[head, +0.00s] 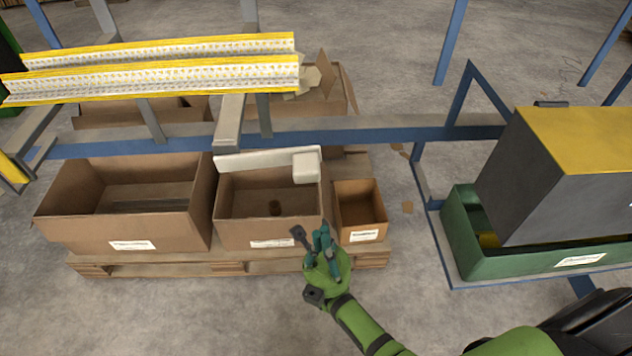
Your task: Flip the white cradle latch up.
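The white cradle latch is a long pale bar (262,159) with a blocky end piece (306,168) at its right. It lies roughly level in the head view, at the back edge of the middle cardboard box, just in front of the blue rail. My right gripper (315,240), green with teal and dark finger parts, is in front of and below the latch, near the box's front right corner in the picture. It appears apart from the latch. Its finger spacing is unclear at this angle, and nothing is visible in it. My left gripper is not in view.
Open cardboard boxes, left (125,226), middle (240,232) and small right (359,205), stand on a wooden pallet (200,268). A blue rail (370,137) crosses behind them. Yellow-white racks (160,75) are upper left. A green tray (500,266) holds a dark, yellow-topped box (550,180).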

